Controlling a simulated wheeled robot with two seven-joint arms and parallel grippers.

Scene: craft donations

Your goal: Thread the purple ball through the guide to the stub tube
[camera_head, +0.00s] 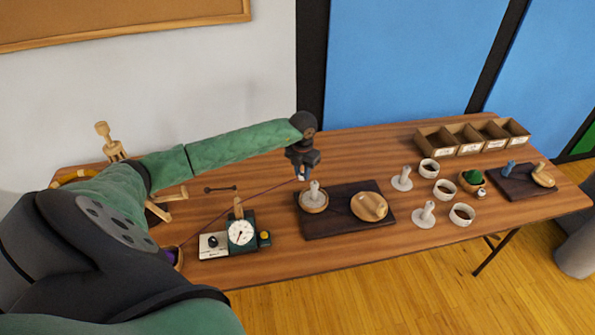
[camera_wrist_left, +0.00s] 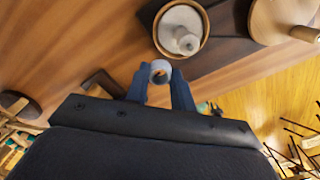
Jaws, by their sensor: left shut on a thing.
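The purple ball (camera_head: 170,256) sits in a bowl at the table's front left, mostly hidden behind my arm. A thin dark red strand (camera_head: 272,190) runs from there up to my left gripper (camera_head: 303,174). It passes by the wooden post (camera_head: 238,207), which looks like the guide, on the dial device; I cannot tell if it goes through. My left gripper is shut on a small pale tube-like end (camera_wrist_left: 160,70), held above the table. A grey-white stub (camera_head: 314,191), likely the stub tube, stands upright in a round wooden dish just below and right of the gripper. My right gripper is out of view.
The dish stands on a dark board (camera_head: 342,222) beside a round wooden piece (camera_head: 369,207). The device with a white dial (camera_head: 241,232) stands left of it. White cups, pale pegs and a divided box (camera_head: 475,146) are further right. Bare table lies in front.

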